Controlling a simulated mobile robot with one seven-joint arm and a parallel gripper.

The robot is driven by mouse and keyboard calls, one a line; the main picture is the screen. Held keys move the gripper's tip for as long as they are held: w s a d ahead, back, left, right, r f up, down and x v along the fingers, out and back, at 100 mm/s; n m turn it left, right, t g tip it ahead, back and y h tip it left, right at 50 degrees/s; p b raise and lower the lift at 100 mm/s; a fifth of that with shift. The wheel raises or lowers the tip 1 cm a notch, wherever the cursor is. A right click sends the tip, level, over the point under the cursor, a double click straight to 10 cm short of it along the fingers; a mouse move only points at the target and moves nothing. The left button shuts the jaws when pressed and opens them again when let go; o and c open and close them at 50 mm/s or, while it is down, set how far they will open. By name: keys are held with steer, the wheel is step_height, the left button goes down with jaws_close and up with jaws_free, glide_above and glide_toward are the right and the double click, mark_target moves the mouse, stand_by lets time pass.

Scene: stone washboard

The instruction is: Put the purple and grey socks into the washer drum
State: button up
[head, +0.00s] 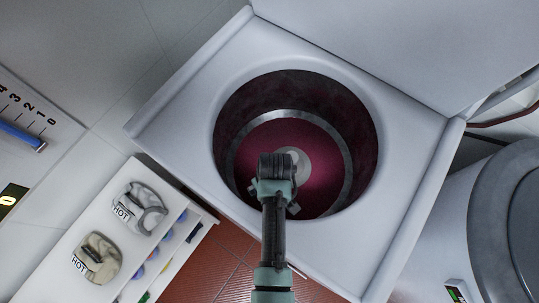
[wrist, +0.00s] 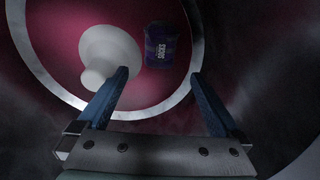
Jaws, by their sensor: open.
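The washer drum (head: 334,165) is a round dark tub with a maroon floor and a pale hub, seen from above in the head view. A purple sock bundle with a grey label (wrist: 160,45) lies on the drum floor beside the white hub (wrist: 108,52) in the wrist view. My gripper (wrist: 158,97) is open, its two blue fingers apart with nothing between them. In the head view my gripper (head: 275,200) hangs over the drum's near side, and the sock bundle is hidden there. I cannot make out a separate grey sock.
The white washer top (head: 200,100) surrounds the opening, with a raised lid (head: 440,40) behind it. A white shelf unit (head: 125,235) with small coloured items stands at the lower left. A grey round machine (head: 505,220) is at the right.

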step_height(320, 180, up, 12)
steer(key=s+f+p, duration=0.1)
steer(key=w+r+m+t, duration=0.1)
steer(key=w+r+t, duration=0.6)
steer(key=w+r, duration=0.7)
steer(key=w+r+m+t, duration=0.1)
steer(key=w+r+t, duration=0.2)
steer(key=r, duration=0.6)
steer(key=w+r+m+t, duration=0.1)
steer(key=w+r+t, duration=0.15)
steer(key=r, duration=0.75)
step_height(320, 180, up, 19)
steer(key=s+m+t, duration=0.1)
steer(key=s+t, duration=0.2)
steer(key=t, duration=0.4)
steer(key=s+r+m+t, duration=0.1)
steer(key=s+r+t, duration=0.2)
steer(key=s+r, duration=0.2)
steer(key=s+r+t, duration=0.3)
steer(key=s+r, duration=0.3)
steer(key=r, duration=0.6)
steer(key=shift+s+m+t+h, duration=0.25)
steer(key=shift+m+t+h, duration=0.05)
steer(key=shift+m+t, duration=0.1)
steer(key=shift+a, duration=0.1)
